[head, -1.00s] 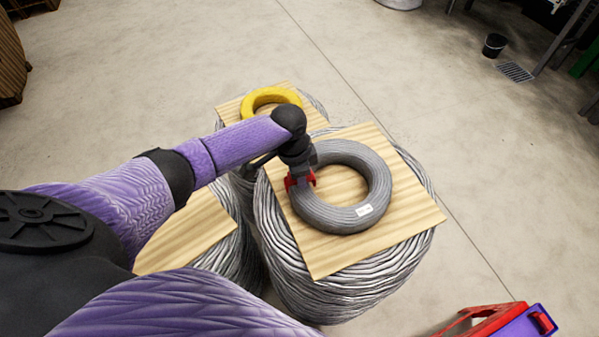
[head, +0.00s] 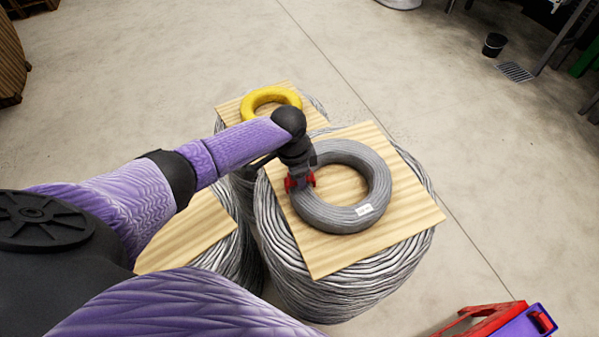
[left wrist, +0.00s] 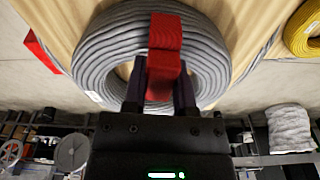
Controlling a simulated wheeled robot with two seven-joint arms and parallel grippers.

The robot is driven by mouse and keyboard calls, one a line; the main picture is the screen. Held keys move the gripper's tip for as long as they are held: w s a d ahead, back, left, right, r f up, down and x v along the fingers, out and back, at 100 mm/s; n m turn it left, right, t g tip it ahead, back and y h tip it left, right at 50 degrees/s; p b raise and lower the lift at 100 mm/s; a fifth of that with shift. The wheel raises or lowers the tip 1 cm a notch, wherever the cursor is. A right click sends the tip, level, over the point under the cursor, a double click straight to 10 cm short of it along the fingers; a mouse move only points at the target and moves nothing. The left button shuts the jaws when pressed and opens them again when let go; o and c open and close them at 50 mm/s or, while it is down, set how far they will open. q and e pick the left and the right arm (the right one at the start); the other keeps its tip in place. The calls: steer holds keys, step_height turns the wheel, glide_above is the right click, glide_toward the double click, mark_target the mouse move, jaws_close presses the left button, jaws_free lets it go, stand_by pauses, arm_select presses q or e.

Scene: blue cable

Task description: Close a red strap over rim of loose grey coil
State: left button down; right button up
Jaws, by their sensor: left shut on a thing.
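The grey coil (head: 352,215) lies flat on a square wooden board, with a small white label on its near right side. My left gripper (head: 300,181) is at the coil's left rim, shut on the red strap (head: 291,183). In the left wrist view the red strap (left wrist: 165,45) stands between the fingers (left wrist: 160,85) and lies across the band of the grey coil (left wrist: 110,45). Whether the strap's ends meet under the rim is hidden. My right gripper is not in view.
The wooden board (head: 325,262) rests on a large drum of wound grey cable (head: 300,300). A yellow coil (head: 262,97) lies on another board behind. A red and purple object (head: 510,322) is at the bottom right. Open floor lies to the right.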

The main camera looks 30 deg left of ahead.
arm_select(q)
steer(key=shift+f, duration=0.5)
steer(key=shift+f+b, duration=0.3)
steer(key=shift+b, duration=0.15)
steer(key=shift+r, duration=0.1)
steer(key=shift+r+p, duration=0.6)
steer(key=shift+p, duration=0.2)
steer(key=shift+f, duration=0.45)
stand_by(0.5)
steer(key=shift+c, duration=0.9)
jaws_free()
